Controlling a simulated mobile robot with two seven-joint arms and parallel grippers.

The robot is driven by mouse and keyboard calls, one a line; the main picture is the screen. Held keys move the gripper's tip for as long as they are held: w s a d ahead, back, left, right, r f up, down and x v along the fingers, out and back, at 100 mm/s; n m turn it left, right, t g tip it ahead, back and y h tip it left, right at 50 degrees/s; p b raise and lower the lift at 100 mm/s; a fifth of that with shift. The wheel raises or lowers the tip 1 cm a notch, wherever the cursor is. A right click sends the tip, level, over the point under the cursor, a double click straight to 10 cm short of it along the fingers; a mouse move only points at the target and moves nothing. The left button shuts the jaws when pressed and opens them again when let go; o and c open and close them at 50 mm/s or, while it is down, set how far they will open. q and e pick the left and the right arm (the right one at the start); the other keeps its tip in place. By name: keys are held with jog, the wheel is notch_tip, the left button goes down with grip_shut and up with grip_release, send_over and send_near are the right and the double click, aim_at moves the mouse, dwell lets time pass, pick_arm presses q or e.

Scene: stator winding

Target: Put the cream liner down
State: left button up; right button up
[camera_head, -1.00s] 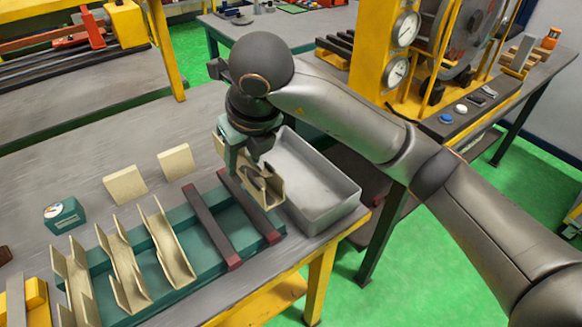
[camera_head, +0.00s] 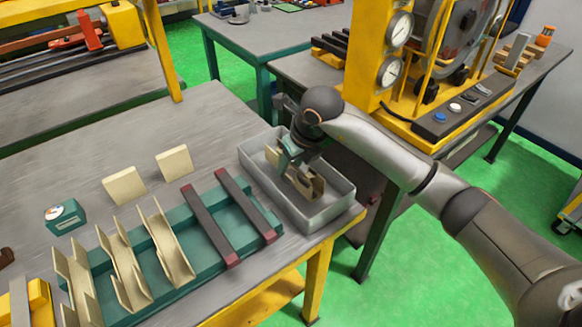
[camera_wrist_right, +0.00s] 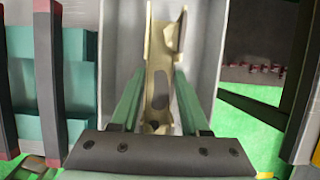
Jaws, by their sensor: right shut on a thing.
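The cream liner (camera_head: 312,184) is a channel-shaped piece inside the grey tray (camera_head: 335,207) at the table's right end. My right gripper (camera_head: 291,162) points down into the tray and is shut on the liner. In the right wrist view the liner (camera_wrist_right: 160,62) lies between the two green fingers of the gripper (camera_wrist_right: 157,100), with the grey tray around it. I cannot tell whether the liner touches the tray floor. My left gripper is not in view.
Several similar cream liners (camera_head: 168,245) stand in a teal rack (camera_head: 203,262) left of the tray. Two dark bars with red ends (camera_head: 210,225) lie across the rack. Two cream blocks (camera_head: 174,162) and a teal gauge box (camera_head: 65,217) sit behind it.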

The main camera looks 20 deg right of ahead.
jog(key=shift+f, duration=0.75)
jog(key=shift+f, duration=0.15)
jog(key=o, duration=1)
jog(key=v, duration=1.2)
